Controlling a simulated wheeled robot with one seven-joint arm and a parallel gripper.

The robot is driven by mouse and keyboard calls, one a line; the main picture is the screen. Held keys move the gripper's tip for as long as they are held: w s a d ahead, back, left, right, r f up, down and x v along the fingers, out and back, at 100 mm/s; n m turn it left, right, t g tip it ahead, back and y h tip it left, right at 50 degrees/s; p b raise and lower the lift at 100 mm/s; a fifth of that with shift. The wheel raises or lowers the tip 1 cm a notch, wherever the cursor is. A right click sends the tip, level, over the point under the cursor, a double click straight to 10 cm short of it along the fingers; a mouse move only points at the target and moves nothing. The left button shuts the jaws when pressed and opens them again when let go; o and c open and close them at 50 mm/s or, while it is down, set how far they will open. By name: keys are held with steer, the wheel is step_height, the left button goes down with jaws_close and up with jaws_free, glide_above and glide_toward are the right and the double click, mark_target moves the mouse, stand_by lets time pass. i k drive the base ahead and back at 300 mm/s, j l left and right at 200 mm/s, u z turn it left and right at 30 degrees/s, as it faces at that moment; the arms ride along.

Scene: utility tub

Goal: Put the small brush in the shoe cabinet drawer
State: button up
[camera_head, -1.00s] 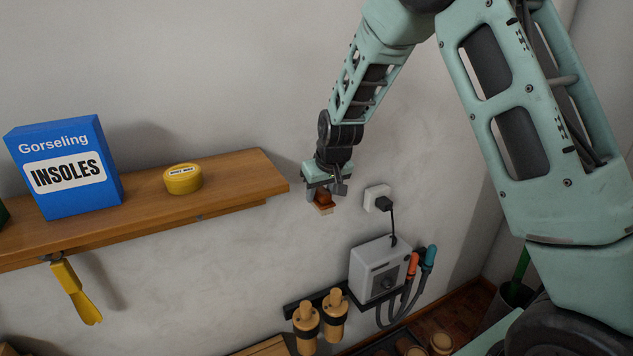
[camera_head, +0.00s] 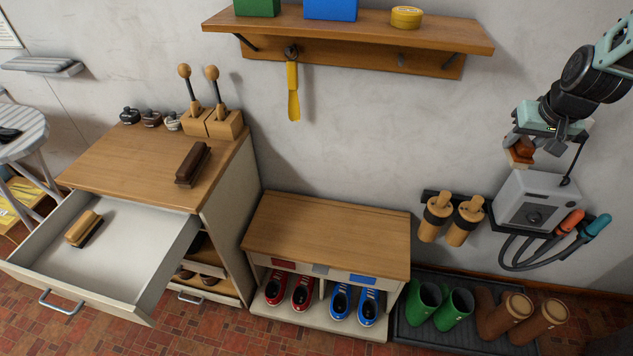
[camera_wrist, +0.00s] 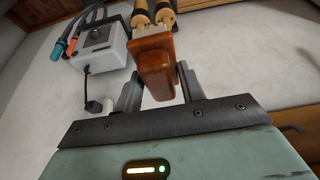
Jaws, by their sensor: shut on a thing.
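The small brush (camera_head: 520,155) has a reddish-brown handle and a pale bristle end. My gripper (camera_head: 532,140) is shut on it, in the air at the right of the head view, in front of the wall and just above the grey box. In the wrist view the brush (camera_wrist: 157,72) sits between both fingers of my gripper (camera_wrist: 158,88), bristle end pointing away. The shoe cabinet (camera_head: 130,165) stands at the left with its top drawer (camera_head: 125,265) pulled open. A tan brush with dark bristles (camera_head: 84,228) lies inside, towards the left; the rest of the drawer floor is bare.
A dark brown brush (camera_head: 193,164), several small jars (camera_head: 150,118) and two wooden-handled tools (camera_head: 212,122) are on the cabinet top. A bench (camera_head: 325,235) with shoes below stands in the middle. A wall shelf (camera_head: 350,30) is above it. The grey hose box (camera_head: 537,200) and boots (camera_head: 520,315) are at right.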

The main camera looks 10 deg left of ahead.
mark_target(108, 255)
steer(key=j+u, duration=0.1)
steer(key=u, duration=1.3)
steer(key=i+j, duration=0.3)
steer(key=j, duration=0.2)
steer(key=i+j+u, duration=0.15)
steer(key=j, duration=0.35)
steer(key=i+j, duration=0.4)
steer(key=i+j+u, duration=0.15)
steer(key=i+j, duration=0.15)
steer(key=j, duration=0.25)
